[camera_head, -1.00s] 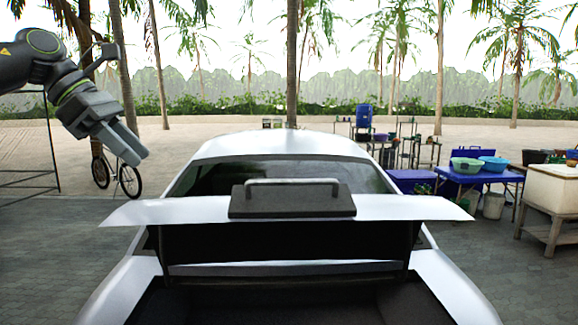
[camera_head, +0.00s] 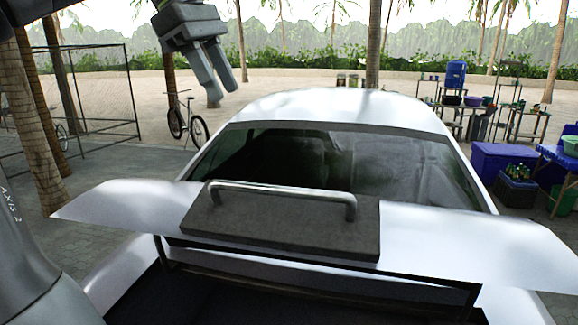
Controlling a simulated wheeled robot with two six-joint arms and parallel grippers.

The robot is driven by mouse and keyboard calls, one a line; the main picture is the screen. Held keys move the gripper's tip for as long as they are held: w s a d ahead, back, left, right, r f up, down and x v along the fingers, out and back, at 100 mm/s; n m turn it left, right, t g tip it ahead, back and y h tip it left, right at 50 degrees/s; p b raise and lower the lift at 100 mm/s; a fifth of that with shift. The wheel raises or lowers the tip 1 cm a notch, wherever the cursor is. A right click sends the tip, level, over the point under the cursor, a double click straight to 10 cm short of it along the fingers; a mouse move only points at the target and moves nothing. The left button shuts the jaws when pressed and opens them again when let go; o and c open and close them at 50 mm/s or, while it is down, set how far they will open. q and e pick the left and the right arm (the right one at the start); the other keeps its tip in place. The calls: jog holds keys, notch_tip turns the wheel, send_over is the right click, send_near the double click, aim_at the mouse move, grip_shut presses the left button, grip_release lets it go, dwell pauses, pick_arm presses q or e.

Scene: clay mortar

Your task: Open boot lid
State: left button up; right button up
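The white car's boot lid (camera_head: 450,232) stands raised above the dark open boot (camera_head: 240,300). A dark grey block (camera_head: 290,228) with a metal bar handle (camera_head: 285,192) is fixed on the lid. My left gripper (camera_head: 224,88) hangs at the upper left, above and beyond the lid and apart from it. Its two fingers point down with a narrow gap between them and nothing visible in it. My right gripper is not in view.
The car roof and rear window (camera_head: 330,150) lie beyond the lid. A bicycle (camera_head: 187,122) and a wire-frame cage (camera_head: 85,100) stand at the left. Blue crates (camera_head: 500,160) and a blue table (camera_head: 562,156) stand at the right.

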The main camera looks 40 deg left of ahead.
pick_arm(q)
notch_tip(320, 180, down, 2)
jog(key=s, duration=0.2)
send_over(261, 186)
jog(key=s+a, duration=0.1)
jog(key=a, duration=0.1)
jog(key=f, duration=0.8)
jog(key=shift+d+f+p, duration=0.2)
jog(key=shift+d+p, duration=0.05)
jog(key=shift+p, duration=0.05)
jog(key=x, duration=0.2)
jog(key=p+x, duration=0.1)
jog(key=x, duration=0.1)
jog(key=shift+s+f, duration=0.15)
jog(key=shift+f, duration=0.2)
jog(key=shift+w+d+f, duration=0.15)
jog(key=shift+w+f, duration=0.05)
jog(key=shift+f, duration=0.15)
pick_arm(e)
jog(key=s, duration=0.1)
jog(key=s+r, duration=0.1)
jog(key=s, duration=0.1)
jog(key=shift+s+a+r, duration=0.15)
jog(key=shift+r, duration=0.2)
pick_arm(q)
grip_shut()
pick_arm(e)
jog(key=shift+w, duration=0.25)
